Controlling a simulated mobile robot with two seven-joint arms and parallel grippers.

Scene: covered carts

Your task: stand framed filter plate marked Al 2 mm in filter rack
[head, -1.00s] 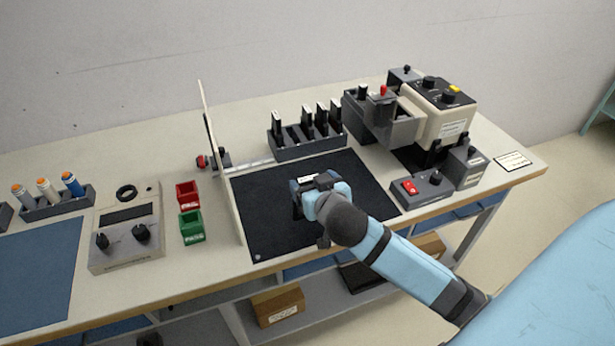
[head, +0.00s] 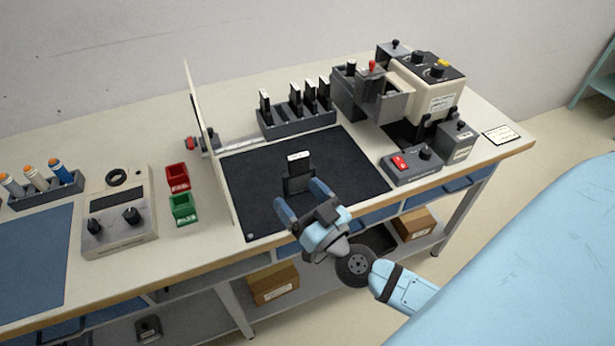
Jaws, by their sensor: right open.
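A dark framed plate (head: 299,184) with a narrower black upper part and a white label is on the black mat (head: 350,165). Its marking is too small to read, and I cannot tell whether it lies flat or stands. The grey filter rack (head: 297,125) is behind the mat, with several black, white-topped plates upright in it and a gap between the leftmost and the others. My right gripper (head: 297,193) is open and empty at the near side of the plate, its two blue fingers spread apart. My left gripper is out of view.
A thin upright panel (head: 208,140) edges the mat's left side. Red (head: 177,177) and green (head: 183,208) bins stand left of it. A cream-and-grey device (head: 428,85) and a red-switch box (head: 411,166) are at right. The mat around the plate is clear.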

